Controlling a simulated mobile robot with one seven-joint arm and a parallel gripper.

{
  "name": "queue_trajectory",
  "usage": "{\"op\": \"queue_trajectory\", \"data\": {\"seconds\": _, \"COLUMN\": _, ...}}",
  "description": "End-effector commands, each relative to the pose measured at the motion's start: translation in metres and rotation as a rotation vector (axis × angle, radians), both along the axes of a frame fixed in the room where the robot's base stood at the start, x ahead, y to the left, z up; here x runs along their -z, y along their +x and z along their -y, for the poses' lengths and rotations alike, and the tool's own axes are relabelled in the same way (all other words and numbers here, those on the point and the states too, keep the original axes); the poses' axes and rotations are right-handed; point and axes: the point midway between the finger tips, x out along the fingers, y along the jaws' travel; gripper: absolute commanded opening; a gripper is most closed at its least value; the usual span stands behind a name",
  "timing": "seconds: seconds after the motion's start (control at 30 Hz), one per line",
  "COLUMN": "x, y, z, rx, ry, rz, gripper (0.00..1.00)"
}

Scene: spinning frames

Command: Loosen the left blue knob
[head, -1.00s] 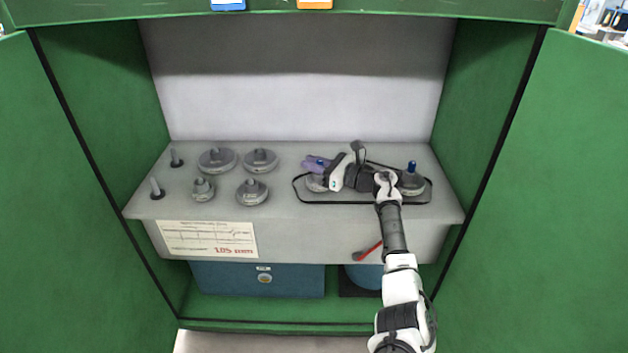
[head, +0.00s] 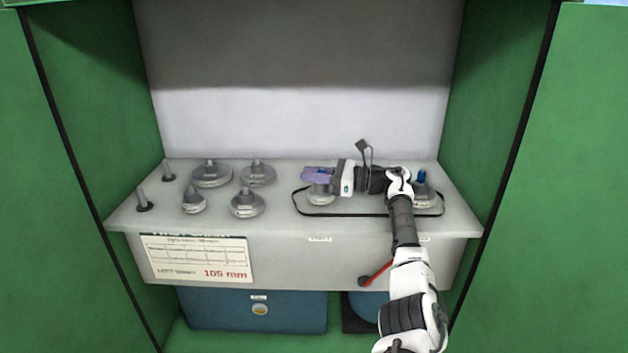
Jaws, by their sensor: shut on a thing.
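The left blue knob (head: 322,171) sits on top of the left belt pulley (head: 320,197) on the grey worktop. It is mostly hidden by the purple fingers of my gripper (head: 319,175). My gripper reaches in from the right, with its white body beside the knob, and is shut on the knob. The right blue knob (head: 421,176) stands upright on the right pulley (head: 428,198), partly behind my arm. A black belt (head: 350,214) runs around both pulleys.
Several grey discs, one of them (head: 246,204), and two bare pegs (head: 143,199) stand on the left of the worktop (head: 278,215). A red-handled lever (head: 376,272) is on the front face beside my arm. Green walls (head: 85,110) close both sides.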

Motion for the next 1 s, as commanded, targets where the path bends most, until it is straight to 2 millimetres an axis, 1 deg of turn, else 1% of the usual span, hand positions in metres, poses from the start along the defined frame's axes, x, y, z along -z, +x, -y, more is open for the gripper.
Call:
{"op": "queue_trajectory", "data": {"seconds": 0.37, "x": -0.003, "y": 0.000, "z": -0.002, "rx": -0.003, "ry": 0.002, "rz": 0.003, "gripper": 0.00}}
{"op": "queue_trajectory", "data": {"seconds": 0.4, "x": -0.003, "y": 0.000, "z": -0.002, "rx": -0.003, "ry": 0.002, "rz": 0.003, "gripper": 0.24}}
{"op": "queue_trajectory", "data": {"seconds": 0.53, "x": -0.002, "y": 0.000, "z": -0.002, "rx": -0.002, "ry": 0.002, "rz": 0.002, "gripper": 0.40}}
{"op": "queue_trajectory", "data": {"seconds": 0.83, "x": -0.003, "y": 0.000, "z": -0.001, "rx": -0.001, "ry": 0.001, "rz": 0.002, "gripper": 0.40}}
{"op": "queue_trajectory", "data": {"seconds": 0.93, "x": -0.011, "y": 0.000, "z": 0.000, "rx": -0.001, "ry": 0.000, "rz": 0.003, "gripper": 0.40}}
{"op": "queue_trajectory", "data": {"seconds": 1.0, "x": -0.022, "y": 0.000, "z": 0.000, "rx": -0.001, "ry": -0.001, "rz": 0.004, "gripper": 0.40}}
